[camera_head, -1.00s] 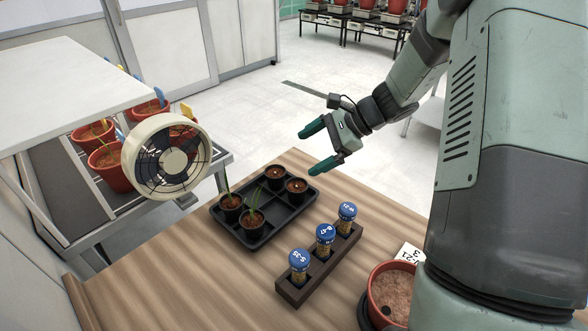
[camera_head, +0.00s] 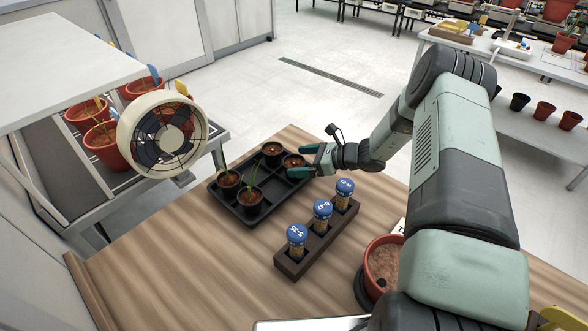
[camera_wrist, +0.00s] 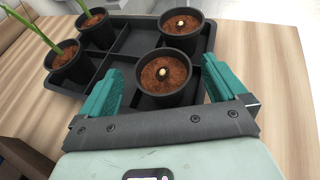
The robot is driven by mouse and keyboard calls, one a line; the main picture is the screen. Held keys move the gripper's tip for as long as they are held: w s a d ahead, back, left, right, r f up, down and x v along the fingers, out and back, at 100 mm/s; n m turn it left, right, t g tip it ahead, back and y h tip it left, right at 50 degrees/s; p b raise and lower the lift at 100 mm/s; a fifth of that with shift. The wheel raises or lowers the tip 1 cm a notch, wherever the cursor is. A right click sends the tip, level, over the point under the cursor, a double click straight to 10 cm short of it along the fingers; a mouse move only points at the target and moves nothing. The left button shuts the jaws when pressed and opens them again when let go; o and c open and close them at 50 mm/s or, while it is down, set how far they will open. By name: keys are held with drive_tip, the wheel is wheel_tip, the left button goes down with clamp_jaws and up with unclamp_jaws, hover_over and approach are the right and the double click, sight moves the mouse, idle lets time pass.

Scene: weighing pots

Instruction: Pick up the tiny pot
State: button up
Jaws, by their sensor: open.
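Several small black pots stand in a black tray (camera_head: 269,204) on the wooden table. Two hold brown soil with a small pale seed on top: the near-right one (camera_head: 293,161), also in the wrist view (camera_wrist: 165,79), and the far one (camera_head: 271,149), also in the wrist view (camera_wrist: 181,28). Two others carry green shoots, one at the left (camera_head: 229,180) and one at the front (camera_head: 250,203). My gripper (camera_head: 306,160) is open at the tray's right end. In the wrist view its teal fingers (camera_wrist: 160,88) lie on either side of the near seed pot. I cannot tell whether they touch it.
A dark rack with several blue-capped vials (camera_head: 322,209) stands right of the tray. A larger terracotta pot (camera_head: 383,262) is at the front right. A fan (camera_head: 162,140) and a shelf of red pots are at the left. The front left table is clear.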

sight(290, 163)
drive_tip(key=x, duration=0.5)
drive_tip(key=shift+d+f, duration=0.15)
drive_tip(key=shift+f, duration=0.2)
drive_tip(key=shift+c, duration=0.5)
drive_tip(key=c, duration=1)
